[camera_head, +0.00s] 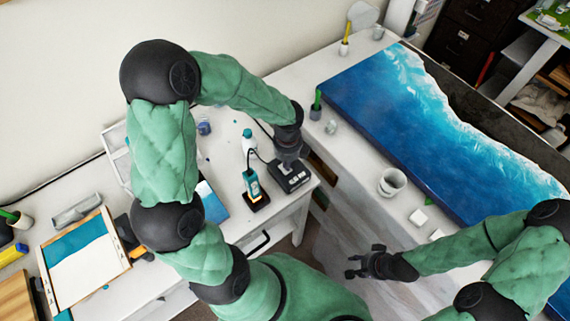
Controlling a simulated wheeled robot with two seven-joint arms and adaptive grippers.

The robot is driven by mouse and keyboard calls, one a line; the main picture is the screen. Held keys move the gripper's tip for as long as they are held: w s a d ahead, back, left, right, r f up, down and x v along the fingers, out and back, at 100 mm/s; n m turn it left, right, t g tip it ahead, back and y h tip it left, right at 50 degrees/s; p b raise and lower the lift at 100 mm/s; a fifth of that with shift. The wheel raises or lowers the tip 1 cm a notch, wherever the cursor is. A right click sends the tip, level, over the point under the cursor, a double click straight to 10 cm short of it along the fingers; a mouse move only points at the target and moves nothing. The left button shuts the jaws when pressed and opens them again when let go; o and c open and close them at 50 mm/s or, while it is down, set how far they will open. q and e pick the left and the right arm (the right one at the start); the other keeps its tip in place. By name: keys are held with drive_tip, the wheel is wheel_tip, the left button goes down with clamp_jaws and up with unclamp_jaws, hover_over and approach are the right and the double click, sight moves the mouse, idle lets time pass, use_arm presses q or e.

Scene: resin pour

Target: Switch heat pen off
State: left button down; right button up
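The teal heat pen (252,184) stands upright in a small black stand near the white desk's right edge, with an orange glow at its lower end. A black control box (293,177) with small light-coloured parts on top sits just right of it. My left gripper (291,162) points down at the back of this box. Its fingertips are small and dark against the box, so I cannot tell whether they touch it or are open. My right gripper (352,267) is open and empty, in front of the marble-like surface at lower middle.
A blue and white resin panel (395,115) lies on the right table, with a white cup (391,182) by its near edge. A white bottle (249,140) stands behind the pen. A framed panel (82,262) lies at far left. A gap separates desk and table.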

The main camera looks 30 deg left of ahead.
use_arm(q)
drive_tip(key=shift+r+p, duration=2.3)
drive_tip(key=shift+r, duration=0.35)
use_arm(e)
wheel_tip(320, 180, up, 5)
drive_tip(key=shift+r, duration=0.1)
use_arm(q)
drive_tip(key=shift+f, duration=0.15)
use_arm(e)
drive_tip(key=shift+s, duration=0.1)
